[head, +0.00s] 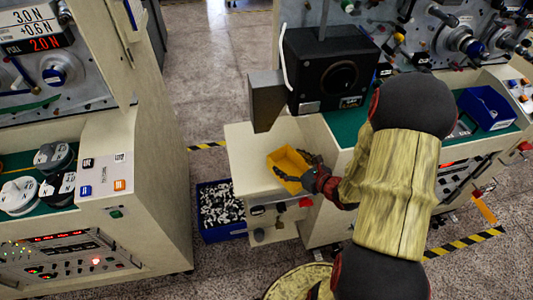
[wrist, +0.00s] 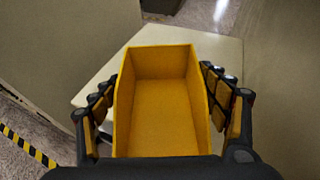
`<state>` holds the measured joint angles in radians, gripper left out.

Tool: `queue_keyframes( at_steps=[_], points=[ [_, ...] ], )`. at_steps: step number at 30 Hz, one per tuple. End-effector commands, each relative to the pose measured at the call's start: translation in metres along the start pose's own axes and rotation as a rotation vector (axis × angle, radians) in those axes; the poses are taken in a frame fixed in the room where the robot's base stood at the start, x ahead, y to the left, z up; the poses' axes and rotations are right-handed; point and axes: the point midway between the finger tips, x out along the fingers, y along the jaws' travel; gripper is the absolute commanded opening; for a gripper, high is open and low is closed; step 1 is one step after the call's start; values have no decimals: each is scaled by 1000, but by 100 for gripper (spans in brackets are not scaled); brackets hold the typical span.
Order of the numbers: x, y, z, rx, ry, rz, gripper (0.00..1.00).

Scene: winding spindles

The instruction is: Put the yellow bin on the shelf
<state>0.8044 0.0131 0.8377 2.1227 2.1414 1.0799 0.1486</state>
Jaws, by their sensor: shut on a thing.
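The yellow bin (head: 287,168) is an open-topped, empty box. In the head view it is over the pale side shelf (head: 246,150) of the right-hand machine; I cannot tell whether it touches the shelf. My gripper (head: 306,170) is at the bin's right side. In the wrist view the yellow bin (wrist: 165,110) fills the middle, with the fingers of my gripper (wrist: 165,115) along its left and right walls, shut on it. The pale shelf (wrist: 222,50) shows behind and beside the bin.
A blue bin (head: 222,212) full of small parts stands on the floor left of the shelf. A black box-shaped unit (head: 330,70) rises behind the shelf. Another blue bin (head: 487,108) sits on the machine at right. A left machine (head: 150,190) borders the aisle.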

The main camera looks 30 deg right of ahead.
Motion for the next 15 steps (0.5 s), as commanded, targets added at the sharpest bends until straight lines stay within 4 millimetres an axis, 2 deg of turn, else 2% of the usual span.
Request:
queue_keyframes(
  at_steps=[3, 7, 11, 15],
  points=[
    [-10, -10, -13, 8, -2, -13, 49],
    [-8, -12, -15, 9, -3, -13, 49],
    [14, -11, -7, 7, -5, -10, 49],
    [46, -11, 6, 7, -4, -10, 49]
  ],
)
